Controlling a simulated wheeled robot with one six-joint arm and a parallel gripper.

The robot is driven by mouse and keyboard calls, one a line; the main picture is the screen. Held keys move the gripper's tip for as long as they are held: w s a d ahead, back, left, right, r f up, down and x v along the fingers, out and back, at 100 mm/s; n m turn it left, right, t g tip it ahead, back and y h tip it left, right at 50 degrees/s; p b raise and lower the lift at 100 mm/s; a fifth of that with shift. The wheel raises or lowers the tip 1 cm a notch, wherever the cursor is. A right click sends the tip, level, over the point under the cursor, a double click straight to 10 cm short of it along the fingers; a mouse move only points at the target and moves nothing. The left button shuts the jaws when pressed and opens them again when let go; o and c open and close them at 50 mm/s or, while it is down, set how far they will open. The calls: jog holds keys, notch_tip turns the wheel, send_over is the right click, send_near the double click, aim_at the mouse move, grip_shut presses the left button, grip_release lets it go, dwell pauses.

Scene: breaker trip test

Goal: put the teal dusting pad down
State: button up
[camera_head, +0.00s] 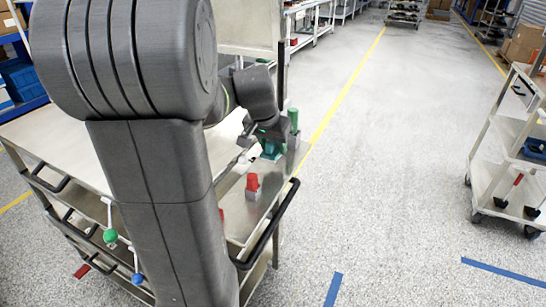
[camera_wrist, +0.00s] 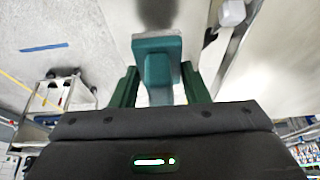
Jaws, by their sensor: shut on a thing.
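The teal dusting pad (camera_wrist: 157,46) is between the two green fingers of my gripper (camera_wrist: 159,80) in the wrist view. The fingers are closed on its narrow grip part, and its wider end points away from the gripper. In the head view the pad (camera_head: 271,151) shows as a small teal patch beneath my gripper (camera_head: 268,136), over the right-hand side of the metal cart (camera_head: 228,214). Whether the pad touches the cart surface cannot be told. My own arm hides much of the cart.
A red piece on a grey block (camera_head: 252,184) stands nearer on the cart's right strip. A green cylinder (camera_head: 293,119) stands just right of the gripper. A black handle (camera_head: 270,228) edges the cart. Another trolley (camera_head: 513,150) stands far right, with open floor between.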

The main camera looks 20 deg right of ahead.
aim_at(272, 154)
jog(key=shift+f, duration=1.95)
jog(key=shift+f, duration=0.2)
jog(key=o, duration=0.9)
jog(key=shift+o, duration=0.2)
jog(key=shift+r, duration=0.55)
jog(key=v, duration=1.1)
jog(key=shift+s+r, duration=0.15)
